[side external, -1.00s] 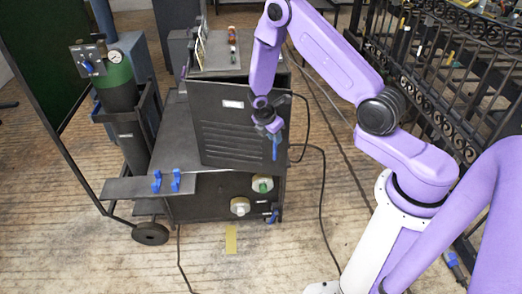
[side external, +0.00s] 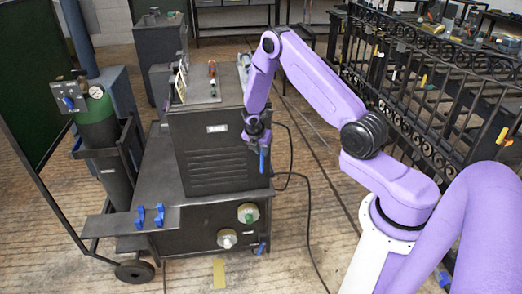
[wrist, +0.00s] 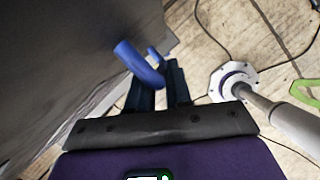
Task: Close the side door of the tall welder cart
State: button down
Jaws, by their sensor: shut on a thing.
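The tall welder cart (side external: 160,222) stands left of centre in the side view. Its side door (side external: 212,160) is a dark louvered panel with a small pale label. The panel now looks nearly flush with the cart body; I cannot tell whether it is latched. My gripper (side external: 260,145) is at the door's right edge, shut on the blue door handle (side external: 262,160). In the wrist view, the blue handle (wrist: 138,62) curves in between the dark fingers of my gripper (wrist: 160,82), and the grey door face (wrist: 65,70) fills the left. The fingers partly hide the grip.
A green gas cylinder (side external: 97,135) with a gauge stands on the cart's left. Small items lie on the cart top. A black cable (side external: 308,215) loops over the floor to the right. An ornate iron railing (side external: 420,80) stands behind my arm.

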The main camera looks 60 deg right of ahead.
jog(key=shift+w+d+r, duration=0.1)
jog(key=shift+w+d, duration=0.05)
jog(key=shift+d, duration=0.15)
jog(key=c, duration=1.1)
grip_release()
jog(key=v, duration=1.7)
jog(key=shift+a+r, duration=0.1)
jog(key=shift+a, duration=0.1)
